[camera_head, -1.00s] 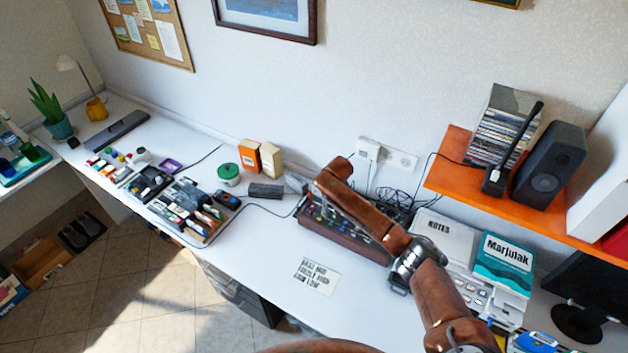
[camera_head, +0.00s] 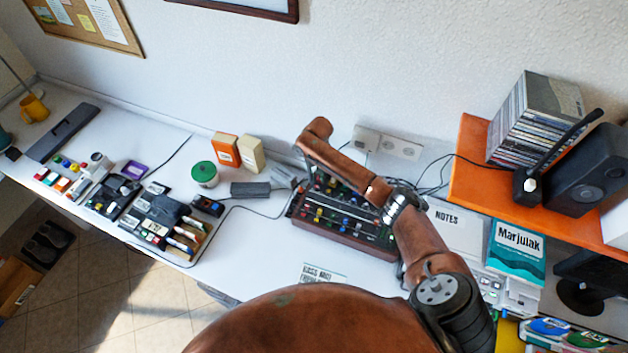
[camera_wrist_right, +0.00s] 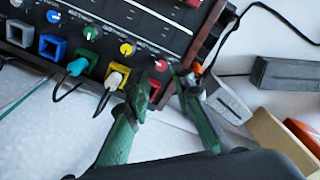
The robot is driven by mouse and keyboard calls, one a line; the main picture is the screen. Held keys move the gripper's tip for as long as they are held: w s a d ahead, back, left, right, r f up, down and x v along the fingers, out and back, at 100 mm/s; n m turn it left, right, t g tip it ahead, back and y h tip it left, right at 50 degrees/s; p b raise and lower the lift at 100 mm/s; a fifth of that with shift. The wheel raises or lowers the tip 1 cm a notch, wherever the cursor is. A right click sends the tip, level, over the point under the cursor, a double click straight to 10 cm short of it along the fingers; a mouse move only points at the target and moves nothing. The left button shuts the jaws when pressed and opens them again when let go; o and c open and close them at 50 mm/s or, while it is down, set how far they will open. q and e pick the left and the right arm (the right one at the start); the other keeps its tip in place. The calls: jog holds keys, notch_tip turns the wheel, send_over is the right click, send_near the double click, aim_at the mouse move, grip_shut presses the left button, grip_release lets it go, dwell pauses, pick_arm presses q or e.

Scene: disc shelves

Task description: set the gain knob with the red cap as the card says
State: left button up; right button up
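The mixer (camera_head: 345,228), a dark panel with wooden sides and several coloured knobs, stands on the desk under my right arm. In the wrist view the red-capped knob (camera_wrist_right: 161,66) is at the end of a row of differently capped knobs. My right gripper (camera_wrist_right: 162,90) is open, with its green fingertips just short of this knob, one toward each side; I cannot tell whether they touch it. The knob's pointer is too small to read. The card (camera_head: 324,272) lies in front of the mixer; its upper lines look like bass mid, treble; my body hides the rest. My left gripper is out of view.
In the wrist view, cables plug into coloured sockets beside the knobs. A grey block (camera_wrist_right: 285,72) and small boxes lie beyond the mixer's end. A notes binder (camera_head: 448,228) and an orange shelf (camera_head: 470,165) are to the right. Open desk lies left of the card.

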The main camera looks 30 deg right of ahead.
aim_at(317, 186)
jog(key=shift+s+a+f, duration=0.1)
jog(key=shift+s+f, duration=0.6)
jog(key=shift+s, duration=0.1)
jog(key=shift+w+a+f, duration=0.15)
jog(key=shift+w+f, duration=0.45)
jog(key=shift+f, duration=0.35)
jog(key=shift+w+f, duration=0.4)
jog(key=shift+f, duration=0.1)
jog(key=shift+s+r, duration=0.35)
jog(key=shift+s, duration=0.15)
jog(key=shift+c, duration=0.4)
jog(key=shift+w+f, duration=0.2)
jog(key=shift+w, duration=0.05)
jog(key=c, duration=0.5)
jog(key=shift+s, duration=0.1)
grip_shut()
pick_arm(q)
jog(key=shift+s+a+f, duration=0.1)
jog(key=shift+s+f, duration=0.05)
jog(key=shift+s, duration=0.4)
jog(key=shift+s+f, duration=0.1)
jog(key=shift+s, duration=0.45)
